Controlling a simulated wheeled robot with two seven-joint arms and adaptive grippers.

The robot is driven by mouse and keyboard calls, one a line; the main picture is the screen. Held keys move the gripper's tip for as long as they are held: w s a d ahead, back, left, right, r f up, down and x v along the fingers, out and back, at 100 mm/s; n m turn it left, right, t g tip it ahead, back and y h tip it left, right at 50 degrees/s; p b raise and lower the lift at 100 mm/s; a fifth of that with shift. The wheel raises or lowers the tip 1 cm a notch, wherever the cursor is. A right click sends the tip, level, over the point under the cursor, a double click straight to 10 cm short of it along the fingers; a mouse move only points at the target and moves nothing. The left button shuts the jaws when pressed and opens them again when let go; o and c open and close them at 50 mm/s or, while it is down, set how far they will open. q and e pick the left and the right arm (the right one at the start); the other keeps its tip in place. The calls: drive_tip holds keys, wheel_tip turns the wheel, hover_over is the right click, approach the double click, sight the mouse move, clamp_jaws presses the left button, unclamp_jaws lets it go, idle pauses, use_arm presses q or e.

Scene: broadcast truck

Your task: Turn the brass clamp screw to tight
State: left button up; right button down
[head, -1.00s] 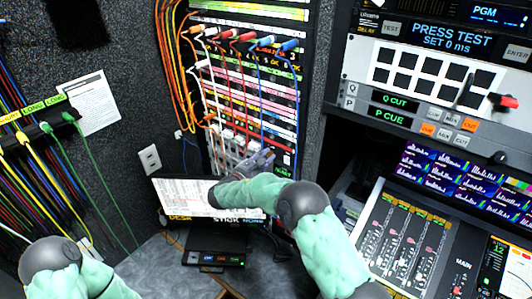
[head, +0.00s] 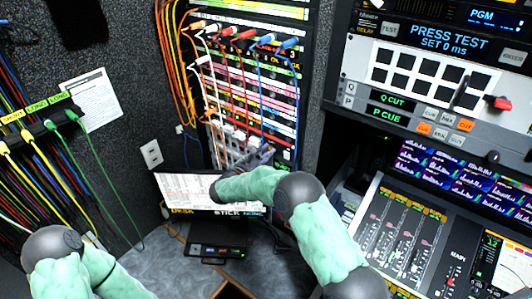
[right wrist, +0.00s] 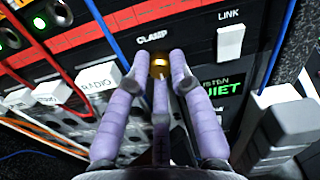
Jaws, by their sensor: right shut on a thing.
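The brass clamp screw (right wrist: 159,66) is a small gold knob under the CLAMP label in the right wrist view, on the dark lower panel of the patch rack. My right gripper (right wrist: 161,68) is shut on it, with lilac fingers at its left and right sides. In the head view my right gripper (head: 264,153) reaches the rack's lower right part, and the screw is hidden there. My left arm shows at the lower left, but its gripper is out of view.
A white LINK switch (right wrist: 230,42) and a lit green QUIET display (right wrist: 222,88) sit right of the screw. A screen (head: 190,190) stands below the right forearm. The mixing console (head: 405,235) is at the right.

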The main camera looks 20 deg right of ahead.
drive_tip(key=shift+f, duration=0.2)
drive_tip(key=c, duration=1.1)
unclamp_jaws()
drive_tip(key=shift+a+r, duration=0.1)
drive_tip(key=v, duration=1.2)
